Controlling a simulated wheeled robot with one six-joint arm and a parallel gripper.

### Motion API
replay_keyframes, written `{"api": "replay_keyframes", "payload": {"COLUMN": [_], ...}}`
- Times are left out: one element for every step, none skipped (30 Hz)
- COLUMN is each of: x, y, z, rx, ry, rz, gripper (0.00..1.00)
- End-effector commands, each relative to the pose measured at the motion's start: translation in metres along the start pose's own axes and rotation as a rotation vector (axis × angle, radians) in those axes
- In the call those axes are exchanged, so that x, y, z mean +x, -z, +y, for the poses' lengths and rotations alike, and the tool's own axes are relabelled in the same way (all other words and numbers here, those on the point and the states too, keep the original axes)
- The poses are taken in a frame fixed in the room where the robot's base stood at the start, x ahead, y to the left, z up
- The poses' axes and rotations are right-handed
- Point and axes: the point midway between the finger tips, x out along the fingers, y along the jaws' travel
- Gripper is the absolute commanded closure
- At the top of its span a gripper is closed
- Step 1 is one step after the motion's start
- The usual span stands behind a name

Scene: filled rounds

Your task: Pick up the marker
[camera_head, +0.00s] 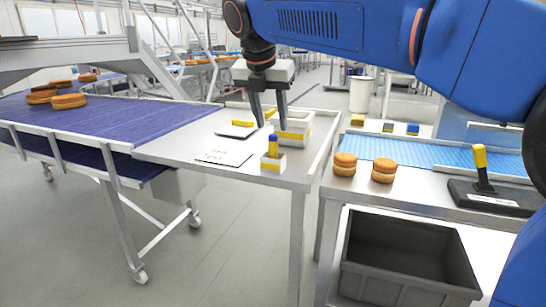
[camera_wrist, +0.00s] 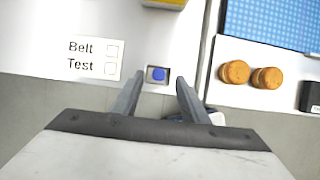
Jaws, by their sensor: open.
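The marker (camera_head: 273,147), with a blue top and a yellow lower part, stands upright in a small pale holder (camera_head: 273,163) near the front of the steel table. In the wrist view the marker (camera_wrist: 159,74) shows end-on as a blue disc, with its holder around it. My gripper (camera_head: 271,127) points down above the marker, open and empty. In the wrist view, my gripper (camera_wrist: 160,79) has one finger on each side of the marker in the picture, with gaps between. The marker's lowest part is hidden in the holder.
A card reading "Belt Test" (camera_head: 225,158) lies left of the holder. A white and yellow box (camera_head: 295,127) stands behind it. Filled rounds (camera_head: 344,164) and a yellow-handled black tool (camera_head: 481,160) sit on the right-hand table. A grey crate (camera_head: 460,265) is below.

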Motion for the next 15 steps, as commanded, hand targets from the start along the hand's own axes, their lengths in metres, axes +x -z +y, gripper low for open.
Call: {"api": "replay_keyframes", "payload": {"x": [0.003,0.004,0.006,0.007,0.009,0.013,0.016,0.020,0.026,0.030,0.034,0.040,0.044,0.047,0.051], "y": [0.000,0.000,0.000,0.000,0.000,0.001,0.001,0.001,0.002,0.002,0.003,0.003,0.003,0.003,0.003], "z": [0.000,0.000,0.000,0.000,0.000,0.000,0.000,0.000,0.001,0.001,0.001,0.001,0.001,0.001,0.001], "rx": [0.000,0.000,0.000,0.000,0.000,0.000,0.000,0.000,0.000,0.000,0.000,0.000,0.000,0.001,0.001], "ry": [0.001,0.000,0.000,0.000,0.000,0.000,0.001,0.002,0.002,0.002,0.002,0.002,0.002,0.002,0.002], "rz": [0.000,0.000,0.000,0.000,0.000,0.000,0.001,0.001,0.001,0.001,0.001,0.001,0.001,0.001,0.001], "gripper": [0.59,0.59,0.59,0.59,0.59,0.59,0.59,0.59,0.59,0.59,0.59,0.59,0.59,0.59,0.59]}}
